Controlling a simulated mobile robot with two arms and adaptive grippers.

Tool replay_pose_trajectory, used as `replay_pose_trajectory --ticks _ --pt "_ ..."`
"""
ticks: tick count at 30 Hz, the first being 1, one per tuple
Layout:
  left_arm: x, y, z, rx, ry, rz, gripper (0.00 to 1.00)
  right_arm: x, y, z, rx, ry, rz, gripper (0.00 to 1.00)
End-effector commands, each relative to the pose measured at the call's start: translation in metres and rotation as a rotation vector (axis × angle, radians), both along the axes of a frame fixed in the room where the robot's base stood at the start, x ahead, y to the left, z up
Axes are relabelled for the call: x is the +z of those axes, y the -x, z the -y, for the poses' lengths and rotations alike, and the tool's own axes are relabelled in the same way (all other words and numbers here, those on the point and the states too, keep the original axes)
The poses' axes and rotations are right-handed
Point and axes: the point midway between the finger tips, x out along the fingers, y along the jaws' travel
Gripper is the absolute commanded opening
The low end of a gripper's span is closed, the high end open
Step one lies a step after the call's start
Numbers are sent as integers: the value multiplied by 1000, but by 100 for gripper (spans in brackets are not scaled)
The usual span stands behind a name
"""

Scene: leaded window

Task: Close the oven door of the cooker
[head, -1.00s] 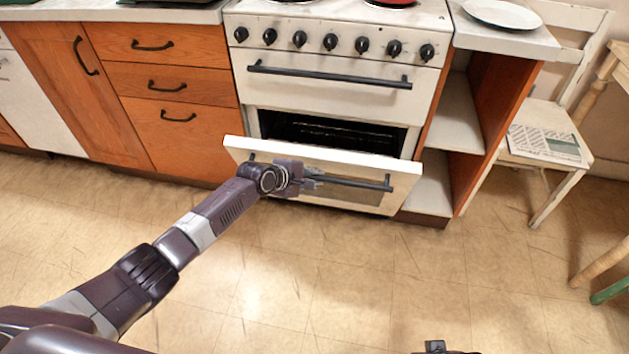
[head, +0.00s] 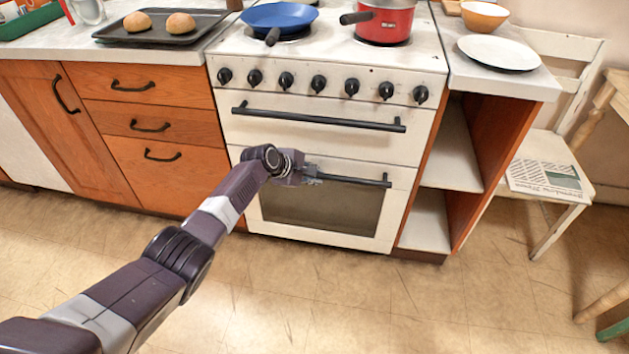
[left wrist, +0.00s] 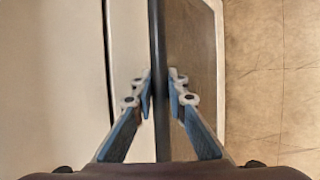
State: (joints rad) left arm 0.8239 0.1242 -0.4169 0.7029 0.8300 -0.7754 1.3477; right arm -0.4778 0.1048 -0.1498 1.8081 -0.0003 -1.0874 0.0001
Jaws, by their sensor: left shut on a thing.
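The white cooker (head: 322,75) stands in the middle of the head view. Its oven door (head: 325,240), with a dark window, is upright and looks flush with the cooker front. The black door handle (head: 350,181) runs across its top. My left gripper (head: 312,174) is at the left part of this handle. In the left wrist view, the fingers of my left gripper (left wrist: 161,92) are shut around the dark handle bar (left wrist: 158,40). The oven's inside is hidden behind the door. My right gripper is not in view.
On the hob are a blue pan (head: 279,17) and a red pot (head: 385,22). A baking tray (head: 160,30) with two buns is on the left counter. Open shelves (head: 447,150) and a white chair (head: 545,165) stand to the right. The floor in front is clear.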

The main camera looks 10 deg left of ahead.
Motion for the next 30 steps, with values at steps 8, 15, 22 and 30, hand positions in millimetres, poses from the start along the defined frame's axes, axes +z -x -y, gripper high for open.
replay_pose_trajectory --ticks 8,15,22,30 --pt "4 -6 0 5 2 10 0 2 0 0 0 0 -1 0" --pt "6 -7 -1 5 1 13 0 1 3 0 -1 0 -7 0" --pt "5 -7 -1 4 2 12 21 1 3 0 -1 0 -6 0" --pt "4 -5 0 3 1 10 21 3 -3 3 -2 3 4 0"
